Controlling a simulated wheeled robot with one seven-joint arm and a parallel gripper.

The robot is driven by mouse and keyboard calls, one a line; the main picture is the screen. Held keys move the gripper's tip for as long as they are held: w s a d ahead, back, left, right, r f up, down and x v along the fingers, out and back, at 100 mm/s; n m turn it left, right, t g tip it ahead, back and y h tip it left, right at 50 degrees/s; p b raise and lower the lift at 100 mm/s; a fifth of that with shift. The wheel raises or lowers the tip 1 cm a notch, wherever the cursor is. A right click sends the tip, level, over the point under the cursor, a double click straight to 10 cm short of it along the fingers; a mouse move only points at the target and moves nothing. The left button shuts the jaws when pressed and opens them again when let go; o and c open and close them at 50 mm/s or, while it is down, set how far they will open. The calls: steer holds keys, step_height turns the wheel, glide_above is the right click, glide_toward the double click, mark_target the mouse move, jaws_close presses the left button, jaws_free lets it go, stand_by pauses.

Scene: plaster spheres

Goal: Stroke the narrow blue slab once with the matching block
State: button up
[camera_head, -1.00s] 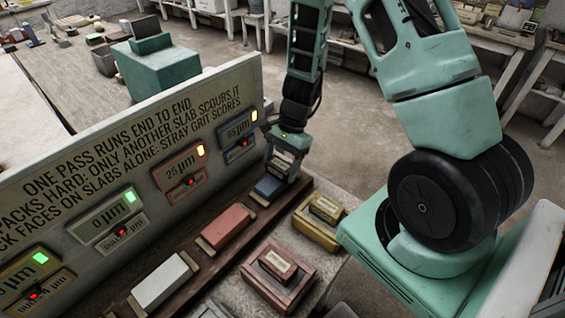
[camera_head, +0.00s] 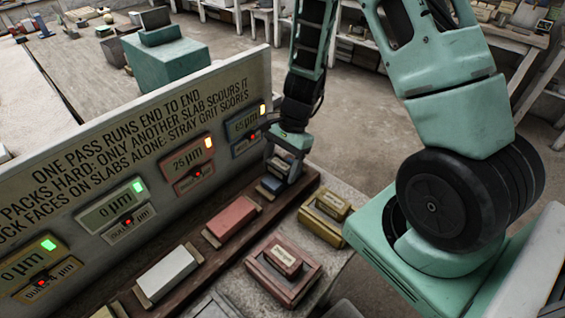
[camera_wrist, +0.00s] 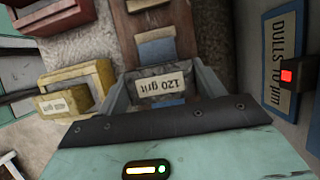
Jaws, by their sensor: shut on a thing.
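My gripper (camera_wrist: 165,92) is shut on a block with a label reading "120 grit" (camera_wrist: 163,88), upside down in the wrist view. The narrow blue slab (camera_head: 271,187) lies in the dark wooden rail below the blue panel, partly hidden by my gripper (camera_head: 283,170) in the head view. In the wrist view the blue slab (camera_wrist: 156,50) shows beyond the block, with a little blue also at the block's near side. The block is over the slab; I cannot tell whether they touch.
A red slab (camera_head: 232,218) and a white slab (camera_head: 167,274) lie along the same rail. A signboard (camera_head: 150,150) with lit displays stands behind it; the blue panel (camera_head: 243,125) shows an amber light. A yellow block tray (camera_head: 322,222) and a red one (camera_head: 283,285) stand beside the rail.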

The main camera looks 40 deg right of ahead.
mark_target(271, 182)
steer(key=shift+s+a, duration=0.1)
steer(key=shift+a, duration=0.25)
steer(key=shift+a, duration=0.1)
steer(key=shift+s+a, duration=0.1)
steer(key=shift+a, duration=0.25)
steer(key=shift+a, duration=0.1)
steer(key=shift+s+a, duration=0.1)
steer(key=shift+a, duration=0.3)
steer(key=shift+a, duration=0.1)
steer(key=shift+s+a+b, duration=0.1)
steer(key=shift+a+b, duration=0.2)
steer(key=shift+a, duration=0.05)
